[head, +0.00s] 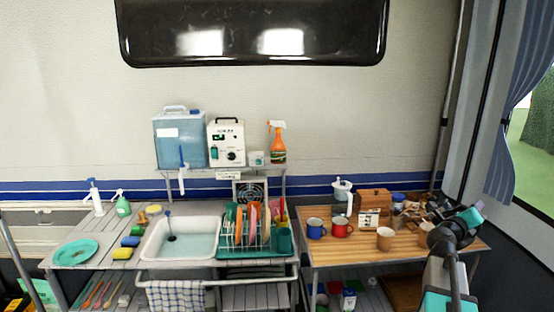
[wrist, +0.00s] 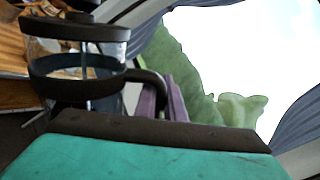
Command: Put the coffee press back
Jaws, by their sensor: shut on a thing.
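The coffee press fills the upper left of the wrist view: a clear glass jug with a dark lid, a dark band (wrist: 75,75) and a dark curved handle (wrist: 155,82). In the head view my gripper (head: 468,218) is over the right end of the wooden table (head: 325,253). I cannot make out the press there, as my arm covers that area.
The table holds a blue mug (head: 316,228), a red mug (head: 342,227), a tan cup (head: 385,238), a wooden box (head: 373,201) and small jars at the back right. Its front middle is fairly clear. The sink counter (head: 90,262) and dish rack (head: 248,236) are to the left.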

